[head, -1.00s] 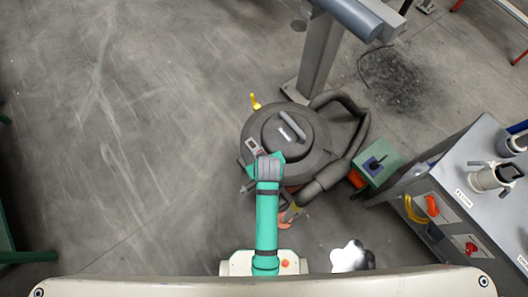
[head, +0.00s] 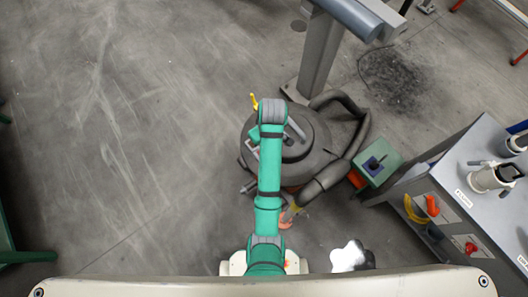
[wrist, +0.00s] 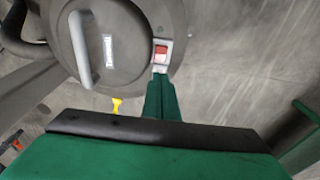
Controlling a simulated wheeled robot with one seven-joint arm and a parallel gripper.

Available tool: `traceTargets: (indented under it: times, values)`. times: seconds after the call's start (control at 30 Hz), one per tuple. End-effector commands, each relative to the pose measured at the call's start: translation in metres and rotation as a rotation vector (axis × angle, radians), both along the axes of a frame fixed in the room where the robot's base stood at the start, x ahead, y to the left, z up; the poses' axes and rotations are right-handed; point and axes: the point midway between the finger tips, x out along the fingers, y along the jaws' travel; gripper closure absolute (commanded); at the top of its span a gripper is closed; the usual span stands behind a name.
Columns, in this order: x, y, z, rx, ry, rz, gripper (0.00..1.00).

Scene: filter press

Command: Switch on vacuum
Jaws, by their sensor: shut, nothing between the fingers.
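The vacuum (head: 314,142) is a dark round drum on the floor, partly covered by my arm in the head view. Its lid and grey handle (wrist: 80,48) show in the wrist view. A red switch (wrist: 160,50) sits on a pale plate near the lid's edge. My gripper (wrist: 160,80) is shut and empty, its green fingers side by side. The fingertips show just below the switch plate in the wrist view; I cannot tell if they touch it.
A yellow lever (head: 254,102) sticks up at the vacuum's edge. A black hose (head: 352,115) curves around its right side. A grey post (head: 317,60) stands behind. A green box (head: 376,162) and grey bench (head: 450,190) are at right.

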Motion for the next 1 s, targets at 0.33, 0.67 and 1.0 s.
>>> traceTargets:
  times: [0.33,0.67,1.0]
  values:
    - [0.004,0.005,-0.049,0.001,0.004,0.000,1.00]
    - [0.007,0.006,-0.108,0.001,0.004,-0.001,1.00]
    - [0.000,0.000,-0.134,0.000,0.001,-0.001,1.00]
